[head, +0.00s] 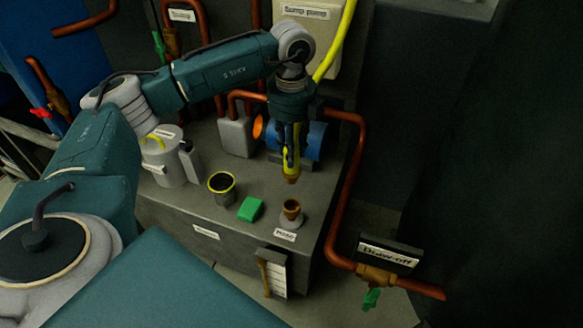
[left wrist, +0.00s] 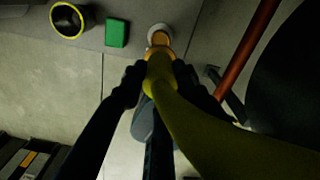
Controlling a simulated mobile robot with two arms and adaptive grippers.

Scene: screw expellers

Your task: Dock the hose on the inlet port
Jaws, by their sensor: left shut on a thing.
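My left gripper (head: 290,160) points down and is shut on the yellow hose (head: 336,45) near its lower end. The brass hose end (head: 291,180) hangs below the fingers, above and apart from a small brass cup (head: 291,207) on a pale round base with a label that seems to read "Hose". The left wrist view shows the hose (left wrist: 215,130) running between the dark fingers (left wrist: 157,80). My right gripper is not in view.
A green block (head: 250,209) and a black cup with a yellow rim (head: 222,186) stand on the grey bench (head: 180,212). A grey can (head: 167,160) stands behind them. A copper pipe (head: 349,190) runs down the right side to the "Draw-off" valve (head: 376,275).

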